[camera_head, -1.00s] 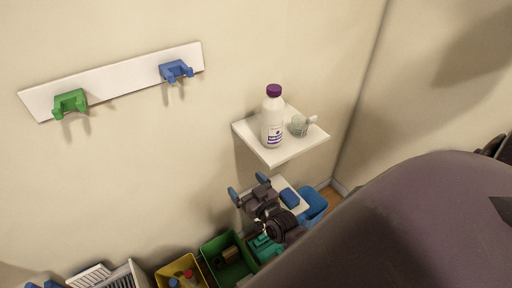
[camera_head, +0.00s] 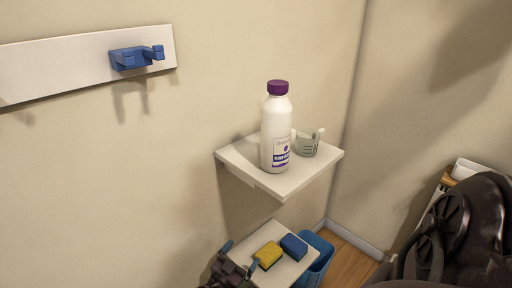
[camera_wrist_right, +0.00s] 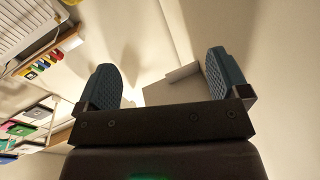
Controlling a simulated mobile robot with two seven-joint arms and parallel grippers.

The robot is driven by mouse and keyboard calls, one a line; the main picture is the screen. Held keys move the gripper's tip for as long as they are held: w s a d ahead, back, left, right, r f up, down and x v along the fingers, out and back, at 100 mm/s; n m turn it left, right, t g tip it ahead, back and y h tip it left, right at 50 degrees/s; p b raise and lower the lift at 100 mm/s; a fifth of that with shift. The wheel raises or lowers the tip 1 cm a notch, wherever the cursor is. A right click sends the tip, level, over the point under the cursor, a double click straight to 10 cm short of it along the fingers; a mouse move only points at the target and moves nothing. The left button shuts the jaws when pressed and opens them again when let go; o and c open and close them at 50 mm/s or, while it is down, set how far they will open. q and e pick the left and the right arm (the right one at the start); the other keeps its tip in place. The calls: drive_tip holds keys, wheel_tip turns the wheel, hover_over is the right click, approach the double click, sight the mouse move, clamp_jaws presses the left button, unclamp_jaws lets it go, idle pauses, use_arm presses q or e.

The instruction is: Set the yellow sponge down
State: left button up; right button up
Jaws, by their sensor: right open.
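An upper white shelf (camera_head: 245,158) juts out above, holding a white bottle with a purple cap (camera_head: 276,130) and a small measuring cup (camera_head: 307,145). A blue bin (camera_head: 318,262) stands right of the lower shelf. A blue hook (camera_head: 136,57) is on the wall rail.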

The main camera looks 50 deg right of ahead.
sight(264, 255)
wheel_tip(264, 255, down, 7)
drive_tip(key=s+a+g+y+b, duration=0.1)
drive_tip(key=s+a+g+b, duration=0.1)
drive_tip(key=g, duration=0.3)
drive_tip(key=shift+m+t, duration=0.3)
drive_tip(key=shift+t, duration=0.1)
drive_tip(key=d, duration=0.4)
drive_tip(key=shift+s+d+r, duration=0.2)
drive_tip(key=shift+s+r, duration=0.05)
drive_tip(key=shift+s, duration=0.05)
drive_tip(key=d, duration=0.4)
drive_tip(key=shift+s+d+f, duration=0.1)
drive_tip(key=shift+d, duration=0.8)
use_arm(q)
drive_tip(key=f, duration=0.3)
drive_tip(key=shift+s+d+g, duration=0.2)
drive_tip(key=shift+s+g, duration=0.1)
drive_tip(key=shift+s, duration=0.05)
use_arm(e)
drive_tip(key=shift+c, duration=0.2)
drive_tip(key=shift+c, duration=1.1)
drive_tip(key=c, duration=0.8)
